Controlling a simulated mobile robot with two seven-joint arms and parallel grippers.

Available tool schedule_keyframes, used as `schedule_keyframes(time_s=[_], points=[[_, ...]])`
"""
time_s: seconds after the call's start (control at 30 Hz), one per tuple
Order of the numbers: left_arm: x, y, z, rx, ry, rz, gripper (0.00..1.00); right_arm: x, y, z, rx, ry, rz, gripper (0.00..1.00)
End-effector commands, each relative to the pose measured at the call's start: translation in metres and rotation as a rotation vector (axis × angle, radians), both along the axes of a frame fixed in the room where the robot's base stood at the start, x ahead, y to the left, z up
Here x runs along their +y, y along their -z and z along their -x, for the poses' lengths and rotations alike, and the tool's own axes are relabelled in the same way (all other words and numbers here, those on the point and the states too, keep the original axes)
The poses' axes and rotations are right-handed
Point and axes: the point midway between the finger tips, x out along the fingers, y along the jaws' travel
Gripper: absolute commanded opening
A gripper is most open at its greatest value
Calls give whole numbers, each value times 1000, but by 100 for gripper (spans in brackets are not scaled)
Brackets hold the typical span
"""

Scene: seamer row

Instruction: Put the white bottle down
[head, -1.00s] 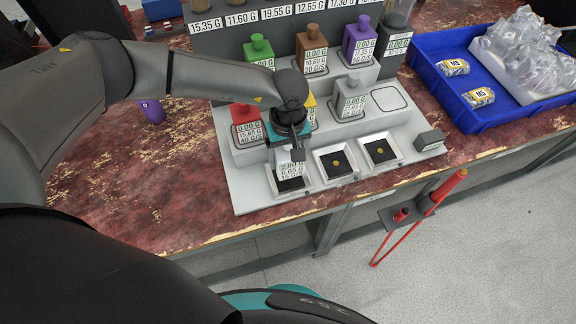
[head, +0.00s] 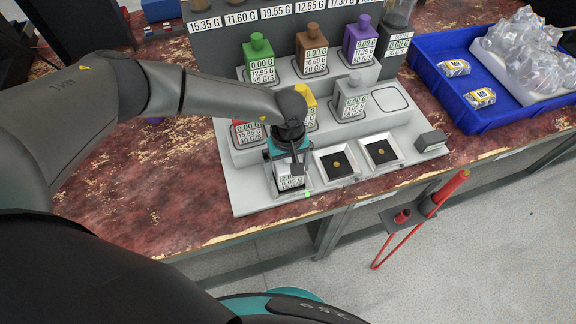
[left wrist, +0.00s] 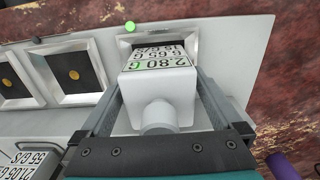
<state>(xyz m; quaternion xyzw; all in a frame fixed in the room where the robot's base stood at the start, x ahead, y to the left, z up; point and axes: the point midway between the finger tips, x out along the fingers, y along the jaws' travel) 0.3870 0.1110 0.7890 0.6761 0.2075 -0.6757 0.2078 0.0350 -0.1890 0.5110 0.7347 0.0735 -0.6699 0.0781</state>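The white bottle (head: 291,182), with a label facing me, is upright at the left tray of the grey dispensing stand. In the left wrist view the white bottle (left wrist: 158,92) shows its neck towards the camera and "2.80 G" on its label. My left gripper (head: 289,160) has a finger on each side of it and is shut on it. The left tray (left wrist: 122,44) shows around the bottle's far end. Whether the bottle's base touches the tray is hard to tell. My right gripper is not in view.
Two trays with dark pads (head: 339,165) (head: 381,152) sit right of the bottle. A grey bottle (head: 351,100), a red one (head: 246,132) and a yellow one (head: 308,98) stand close behind. A green light (head: 307,194) glows at the stand's front edge. A blue crate (head: 455,103) lies right.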

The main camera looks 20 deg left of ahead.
Motion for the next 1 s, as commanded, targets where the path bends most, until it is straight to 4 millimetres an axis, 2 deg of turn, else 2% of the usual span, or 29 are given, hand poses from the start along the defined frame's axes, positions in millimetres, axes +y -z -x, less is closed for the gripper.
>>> schedule_keyframes(time_s=[0.27, 0.37, 0.8, 1.0], points=[[0, -2, 0, 0, -1, 0, 100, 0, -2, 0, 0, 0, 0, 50], [0, -9, -1, -1, 0, 0, 100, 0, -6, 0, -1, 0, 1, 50], [0, -99, -1, -3, 1, 1, 100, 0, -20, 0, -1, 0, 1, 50], [0, -120, 0, -1, 0, 0, 100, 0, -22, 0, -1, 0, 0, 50]])
